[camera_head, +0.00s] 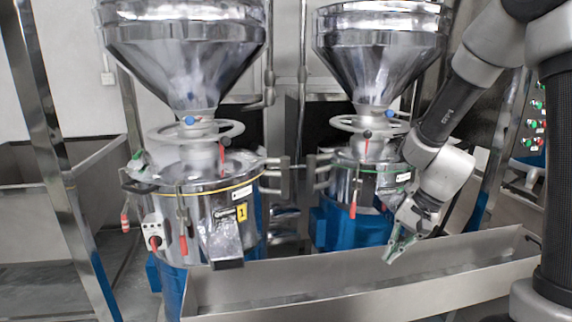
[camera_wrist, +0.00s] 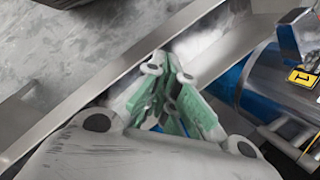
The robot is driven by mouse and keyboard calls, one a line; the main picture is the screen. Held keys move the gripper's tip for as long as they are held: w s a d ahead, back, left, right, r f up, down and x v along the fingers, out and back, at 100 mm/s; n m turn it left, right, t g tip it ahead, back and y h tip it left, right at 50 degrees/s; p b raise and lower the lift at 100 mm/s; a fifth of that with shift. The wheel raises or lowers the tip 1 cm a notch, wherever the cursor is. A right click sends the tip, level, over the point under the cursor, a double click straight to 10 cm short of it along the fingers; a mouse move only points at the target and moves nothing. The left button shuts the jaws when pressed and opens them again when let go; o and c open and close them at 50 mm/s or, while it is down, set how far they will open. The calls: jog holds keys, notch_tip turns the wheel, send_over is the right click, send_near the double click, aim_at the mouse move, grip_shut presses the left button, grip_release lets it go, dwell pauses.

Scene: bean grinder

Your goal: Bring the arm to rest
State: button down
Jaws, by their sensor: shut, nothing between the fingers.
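My gripper (camera_head: 391,256) hangs at the end of my arm in front of the right grinder (camera_head: 368,180), just above the metal trough (camera_head: 470,250). Its fingers point down and slightly left. In the wrist view my gripper (camera_wrist: 160,68) shows its green-padded fingers meeting at the tips, shut with nothing between them. The metal trough's rim (camera_wrist: 125,72) runs diagonally behind the fingertips. I cannot tell whether the fingers touch anything.
The left grinder (camera_head: 212,208) bears a yellow "1" label and a spout. Steel hoppers (camera_head: 185,60) stand above both grinders. A panel with green and red buttons (camera_head: 535,122) is at the right. A metal bin (camera_head: 95,170) stands at the left.

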jog(key=s+d+r+n+t+h, duration=0.2)
jog(key=s+d+r+n, duration=0.1)
jog(key=s+d+r, duration=0.2)
jog(key=s+d+r+n+t+h, duration=0.2)
jog(key=s+d+r+n, duration=0.2)
jog(key=s+r, duration=0.6)
notch_tip(320, 180, up, 3)
jog(key=shift+s+d+r, duration=0.2)
jog(key=shift+s+d, duration=0.1)
jog(key=shift+d, duration=0.3)
dwell(0.7)
